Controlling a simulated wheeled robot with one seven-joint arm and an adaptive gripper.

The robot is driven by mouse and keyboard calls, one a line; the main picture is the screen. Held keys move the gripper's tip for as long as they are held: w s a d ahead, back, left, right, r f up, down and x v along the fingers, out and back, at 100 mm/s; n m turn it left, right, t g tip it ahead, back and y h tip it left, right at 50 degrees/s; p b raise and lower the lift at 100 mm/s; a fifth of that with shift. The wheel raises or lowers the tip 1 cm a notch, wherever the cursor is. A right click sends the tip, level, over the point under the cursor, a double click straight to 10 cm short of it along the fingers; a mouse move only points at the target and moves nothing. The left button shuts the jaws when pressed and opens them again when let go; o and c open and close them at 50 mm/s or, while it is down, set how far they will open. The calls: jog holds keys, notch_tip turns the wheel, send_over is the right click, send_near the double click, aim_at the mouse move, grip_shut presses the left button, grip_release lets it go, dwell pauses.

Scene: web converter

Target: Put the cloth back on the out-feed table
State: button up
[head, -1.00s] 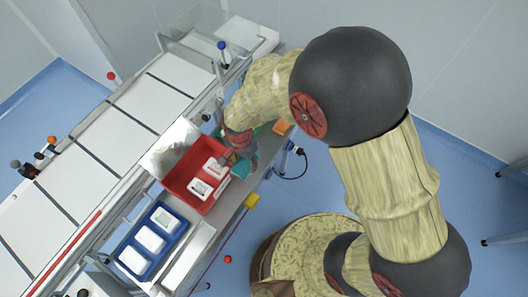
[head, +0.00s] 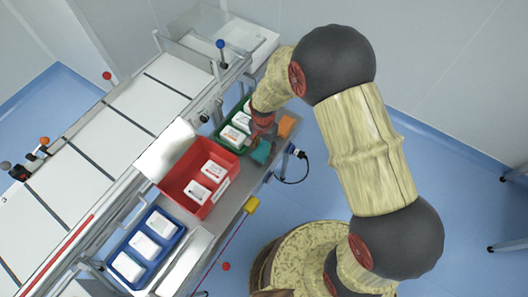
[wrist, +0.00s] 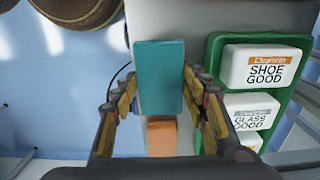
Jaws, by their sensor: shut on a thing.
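The teal folded cloth (head: 261,151) is at the right edge of the grey out-feed table (head: 222,217), beside the green tray. My gripper (head: 263,130) is shut on it. In the wrist view the cloth (wrist: 158,80) sits between the two fingers of my gripper (wrist: 158,90), with a finger at each side. The grey tabletop (wrist: 152,20) shows beyond it. I cannot tell whether the cloth touches the table or is slightly above it.
An orange block (head: 286,126) lies close to the cloth. The green tray (wrist: 211,55) with white labelled packs stands alongside. The red tray (head: 174,190) holds two white packs. The blue tray (head: 112,258) holds several. A conveyor (head: 115,120) runs along the left.

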aim_at(264, 148)
jog(key=shift+w+d+f+b, duration=0.15)
jog(key=shift+f+b, duration=0.5)
jog(key=shift+f, duration=1.05)
jog(key=shift+f, duration=0.15)
jog(key=o, duration=1)
jog(key=shift+o, duration=0.5)
